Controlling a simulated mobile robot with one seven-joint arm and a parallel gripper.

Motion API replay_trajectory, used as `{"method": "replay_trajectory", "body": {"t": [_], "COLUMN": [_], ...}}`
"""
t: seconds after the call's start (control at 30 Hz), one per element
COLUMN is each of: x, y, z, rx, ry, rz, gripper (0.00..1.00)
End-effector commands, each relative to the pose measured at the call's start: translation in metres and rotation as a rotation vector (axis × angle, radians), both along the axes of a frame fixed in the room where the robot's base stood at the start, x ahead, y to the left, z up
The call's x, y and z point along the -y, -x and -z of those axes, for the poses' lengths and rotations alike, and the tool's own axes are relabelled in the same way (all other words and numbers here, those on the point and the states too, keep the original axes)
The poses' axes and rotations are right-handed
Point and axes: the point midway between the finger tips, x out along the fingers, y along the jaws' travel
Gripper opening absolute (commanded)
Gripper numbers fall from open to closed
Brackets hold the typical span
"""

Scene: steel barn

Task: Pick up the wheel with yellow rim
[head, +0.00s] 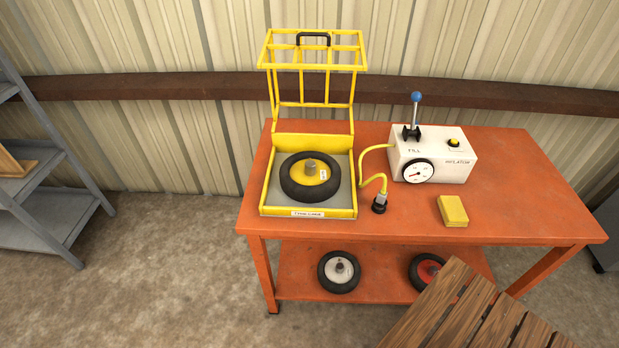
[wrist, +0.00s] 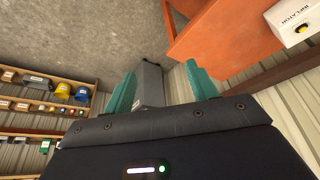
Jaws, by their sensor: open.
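The wheel with yellow rim (head: 310,177) has a black tyre and a grey hub. It lies flat in a yellow tire cage (head: 265,211) on the left part of the orange table (head: 520,195). The cage's barred yellow lid (head: 313,60) stands raised behind the wheel. My gripper (wrist: 162,88) shows only in the wrist view, with its two teal fingers spread apart and nothing between them. It is away from the wheel, which is not in the wrist view.
A white inflator (head: 440,165) with a gauge and blue-knobbed lever stands right of the cage, its yellow hose running beside it. A yellow block (head: 453,211) lies in front. A white-rimmed wheel (head: 339,271) and a red-rimmed wheel (head: 426,271) sit on the lower shelf. Wooden slats (head: 470,315) stand at the front.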

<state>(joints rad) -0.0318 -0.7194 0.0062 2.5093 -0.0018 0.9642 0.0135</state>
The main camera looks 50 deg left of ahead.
Motion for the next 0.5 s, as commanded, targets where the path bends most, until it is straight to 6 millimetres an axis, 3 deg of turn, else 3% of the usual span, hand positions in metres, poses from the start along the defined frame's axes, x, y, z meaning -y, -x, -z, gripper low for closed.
{"method": "replay_trajectory", "body": {"t": [0.27,0.5], "x": [-0.057,-0.125], "y": [-0.055,-0.097], "z": [-0.021,-0.03], "rx": [-0.072,-0.132], "ry": [0.008,0.026], "rz": [-0.118,-0.22], "gripper": [0.57,0.57]}}
